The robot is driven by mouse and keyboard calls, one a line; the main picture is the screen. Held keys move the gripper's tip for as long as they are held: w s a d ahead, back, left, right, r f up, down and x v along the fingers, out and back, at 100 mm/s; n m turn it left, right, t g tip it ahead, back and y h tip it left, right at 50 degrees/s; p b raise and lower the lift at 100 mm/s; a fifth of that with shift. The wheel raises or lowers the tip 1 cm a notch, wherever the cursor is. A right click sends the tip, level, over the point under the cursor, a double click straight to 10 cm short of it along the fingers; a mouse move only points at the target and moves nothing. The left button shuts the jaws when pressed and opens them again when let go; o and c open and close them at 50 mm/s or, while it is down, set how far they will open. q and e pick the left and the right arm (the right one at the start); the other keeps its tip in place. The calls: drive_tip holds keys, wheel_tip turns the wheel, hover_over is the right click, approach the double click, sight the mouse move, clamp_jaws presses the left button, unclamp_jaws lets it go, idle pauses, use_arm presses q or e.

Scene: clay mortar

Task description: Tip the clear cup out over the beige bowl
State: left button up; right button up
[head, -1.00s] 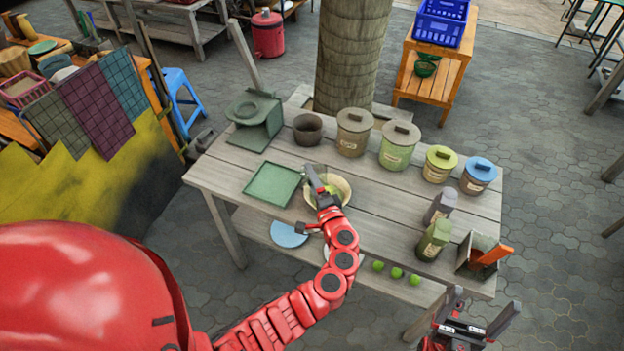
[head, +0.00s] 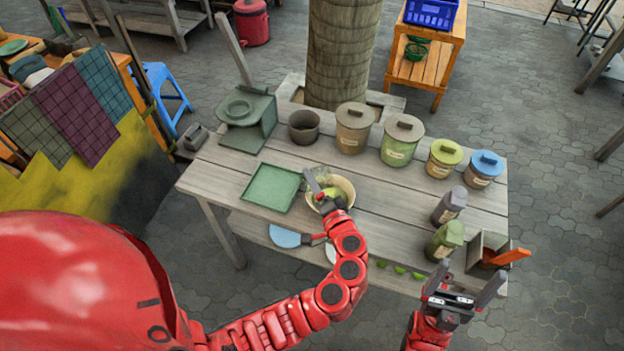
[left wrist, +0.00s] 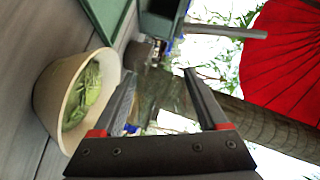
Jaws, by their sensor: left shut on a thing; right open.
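The beige bowl (head: 341,187) stands on the wooden table, with green leafy contents inside; it also shows in the left wrist view (left wrist: 48,100). My left gripper (head: 318,186) is over the bowl in the head view. In the left wrist view its two fingers (left wrist: 160,88) are apart, with the bowl to their left. The clear cup is hard to make out; only a faint, see-through patch shows between the fingers, so its tilt and contents cannot be told. My right gripper (head: 462,284) is open and empty near the table's front right corner.
A green tray (head: 272,187) lies left of the bowl, and a dark pot (head: 304,126) stands behind it. Several lidded canisters (head: 402,139) line the back. Two bottles (head: 446,240) and a box with an orange handle (head: 489,252) stand at the right, close to my right gripper.

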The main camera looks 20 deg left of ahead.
use_arm(q)
drive_tip(key=shift+s+a+n+h, duration=0.15)
drive_tip(key=shift+n+h, duration=0.15)
drive_tip(key=shift+n, duration=0.8)
drive_tip(key=shift+a+f+n+g+h, duration=0.2)
drive_tip(key=shift+n+g+h, duration=0.1)
drive_tip(key=shift+n+h, duration=0.4)
drive_tip(key=n+h+b, duration=0.1)
drive_tip(key=b, duration=0.2)
drive_tip(key=d+f+n+h+b, duration=0.1)
drive_tip(key=n+b, duration=0.1)
drive_tip(key=b, duration=0.1)
drive_tip(key=w+f+n+h+b, duration=0.1)
drive_tip(key=n+b, duration=0.1)
drive_tip(key=b, duration=0.2)
drive_tip(key=shift+d+f, duration=0.1)
drive_tip(key=shift+d, duration=0.3)
drive_tip(key=shift+d+n+h+b, duration=0.15)
drive_tip(key=shift+n+h+b, duration=0.35)
drive_tip(key=shift+n+b, duration=0.15)
drive_tip(key=shift+d+r+t, duration=0.1)
drive_tip(key=shift+r+t, duration=0.15)
drive_tip(key=shift+t, duration=0.15)
